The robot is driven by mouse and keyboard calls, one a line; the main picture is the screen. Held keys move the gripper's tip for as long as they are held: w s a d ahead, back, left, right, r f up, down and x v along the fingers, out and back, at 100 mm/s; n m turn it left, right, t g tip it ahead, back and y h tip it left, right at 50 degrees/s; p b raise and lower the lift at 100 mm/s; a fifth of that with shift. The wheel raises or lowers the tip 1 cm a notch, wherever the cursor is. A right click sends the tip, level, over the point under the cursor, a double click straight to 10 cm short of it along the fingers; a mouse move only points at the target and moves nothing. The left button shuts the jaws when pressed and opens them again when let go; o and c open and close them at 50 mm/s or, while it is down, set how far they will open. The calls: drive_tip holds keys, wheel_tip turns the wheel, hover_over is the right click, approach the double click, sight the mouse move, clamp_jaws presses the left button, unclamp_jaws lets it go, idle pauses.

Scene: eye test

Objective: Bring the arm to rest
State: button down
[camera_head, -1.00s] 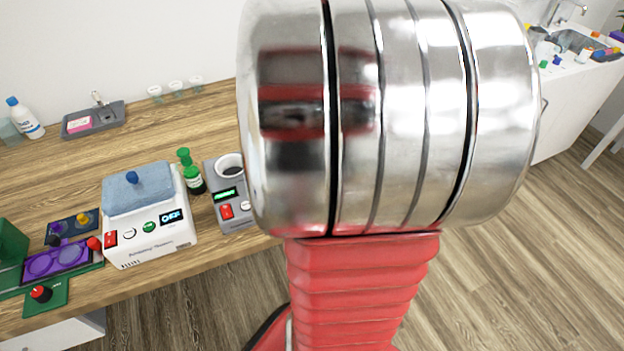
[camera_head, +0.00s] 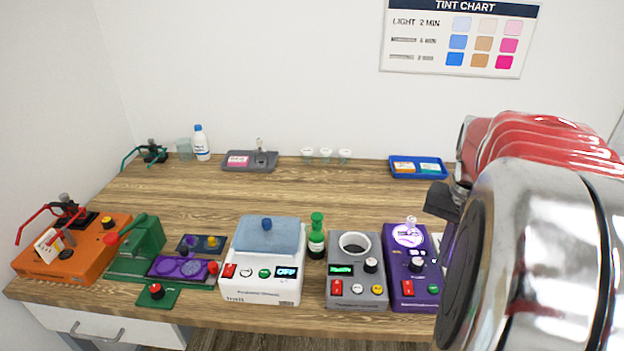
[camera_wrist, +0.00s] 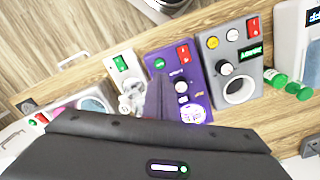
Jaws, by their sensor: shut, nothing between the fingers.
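My arm, red and polished metal, fills the right side of the head view. My gripper (camera_head: 440,203) is the dark part at its end, above the right part of the wooden table (camera_head: 200,195), near a purple device (camera_head: 397,292). In the wrist view my gripper (camera_wrist: 158,85) shows as a dark body along the bottom with its shut fingers pointing up the picture. They overlap the purple device (camera_wrist: 170,60) and hold nothing. I cannot tell whether they touch it. The metal arm hides the table's right end in the head view.
Devices line the table's front: an orange one (camera_head: 98,262), a green one (camera_head: 138,255), a white one (camera_head: 262,289) with a blue top and a grey one (camera_head: 343,290). A green bottle (camera_head: 316,243) stands between the last two. A blue tray (camera_head: 432,177) lies behind. The table's middle is clear.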

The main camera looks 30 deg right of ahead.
drive_tip(key=shift+s+a+f+n, duration=0.1)
drive_tip(key=shift+a+f+n, duration=0.1)
drive_tip(key=shift+f, duration=0.2)
drive_tip(key=shift+a+f+n, duration=0.1)
drive_tip(key=shift+f+n, duration=0.1)
drive_tip(key=shift+f, duration=0.2)
drive_tip(key=w+a+r+n+t, duration=0.1)
drive_tip(key=a+n+t, duration=0.1)
drive_tip(key=a, duration=0.8)
drive_tip(key=w+a+r+n+t, duration=0.1)
drive_tip(key=a+n, duration=0.4)
drive_tip(key=a, duration=0.5)
drive_tip(key=a+r+n+t, duration=0.2)
drive_tip(key=a+n, duration=0.2)
drive_tip(key=a, duration=0.6)
drive_tip(key=shift+w+a+t, duration=0.3)
drive_tip(key=shift+w+a, duration=0.05)
drive_tip(key=shift+w, duration=0.05)
drive_tip(key=shift+d, duration=0.1)
